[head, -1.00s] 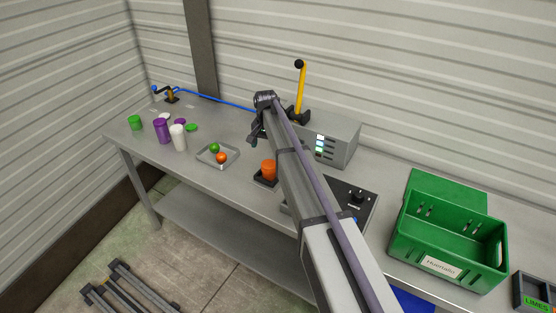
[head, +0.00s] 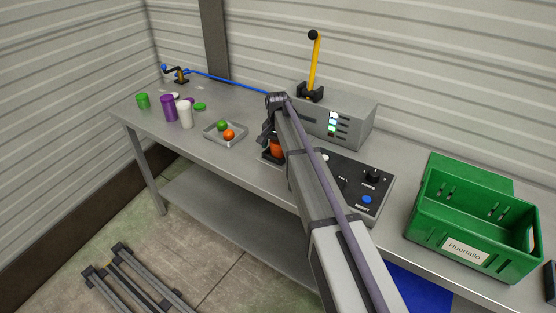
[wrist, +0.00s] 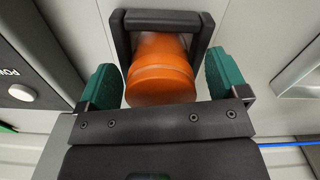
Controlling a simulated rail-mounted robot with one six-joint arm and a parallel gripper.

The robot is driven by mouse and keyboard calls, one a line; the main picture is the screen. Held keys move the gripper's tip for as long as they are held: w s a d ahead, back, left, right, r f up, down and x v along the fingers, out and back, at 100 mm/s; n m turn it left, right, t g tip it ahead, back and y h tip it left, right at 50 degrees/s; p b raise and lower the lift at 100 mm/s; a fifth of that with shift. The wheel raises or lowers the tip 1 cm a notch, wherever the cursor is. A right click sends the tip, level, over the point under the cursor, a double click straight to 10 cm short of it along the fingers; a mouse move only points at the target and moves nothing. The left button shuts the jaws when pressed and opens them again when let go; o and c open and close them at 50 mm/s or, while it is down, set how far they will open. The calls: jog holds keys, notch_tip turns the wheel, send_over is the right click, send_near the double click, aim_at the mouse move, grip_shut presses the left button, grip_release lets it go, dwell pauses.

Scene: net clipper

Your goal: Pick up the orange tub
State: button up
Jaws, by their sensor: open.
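The orange tub (wrist: 160,72) stands in a dark square holder (wrist: 166,19) on the bench. In the head view the tub (head: 277,147) is partly hidden behind my arm. My gripper (wrist: 163,78) is open in the wrist view, with one green finger pad on each side of the tub and a visible gap at both. In the head view my gripper (head: 268,134) is at the holder, its fingers mostly hidden by my arm.
A grey tray (head: 225,133) with a green and an orange fruit is left of the tub. A control panel (head: 352,183) is close on the right. A grey box with a yellow lever (head: 314,66) stands behind. A green crate (head: 470,228) is farther right.

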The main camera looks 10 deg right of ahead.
jog(key=c, duration=1)
